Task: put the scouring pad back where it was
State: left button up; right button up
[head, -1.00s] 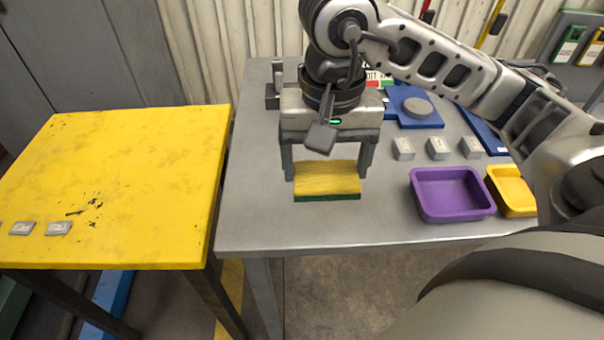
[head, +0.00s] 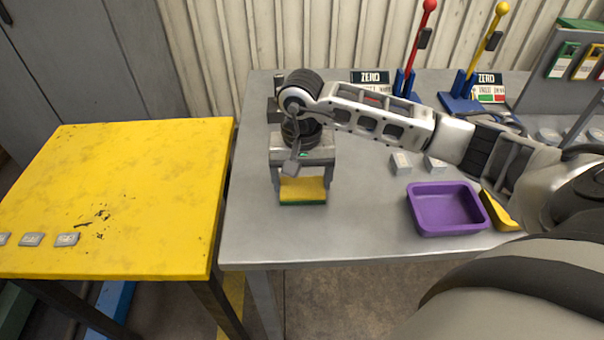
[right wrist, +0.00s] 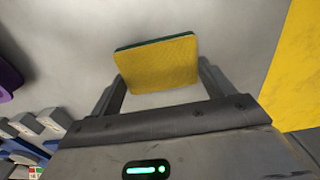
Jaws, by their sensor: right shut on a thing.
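The scouring pad (head: 303,190) is a yellow sponge block with a green layer along one side. My right gripper (head: 303,188) is shut on it, one finger at each side, over the left part of the grey table (head: 340,240). In the right wrist view the pad (right wrist: 158,64) sits between the two fingers of the right gripper (right wrist: 158,80). I cannot tell whether the pad touches the tabletop. My left gripper is not in view.
A purple tray (head: 446,230) stands right of the pad, with a yellow tray (head: 500,212) partly behind my arm. Small grey blocks (head: 401,163) stand behind them. Red (head: 420,45) and yellow (head: 487,45) levers rise at the back. A yellow table (head: 130,190) is at left, across a narrow gap.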

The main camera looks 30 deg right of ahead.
aim_at(301, 183)
jog(key=shift+f+b, duration=0.25)
jog(key=shift+b, duration=0.05)
jog(key=o, duration=0.9)
jog(key=shift+r+p, duration=0.25)
jog(key=shift+p, duration=0.05)
jog(key=shift+r, duration=0.25)
notch_tip(301, 183, up, 12)
jog(key=shift+f+b, duration=0.25)
jog(key=shift+b, duration=0.55)
jog(key=shift+s, duration=0.1)
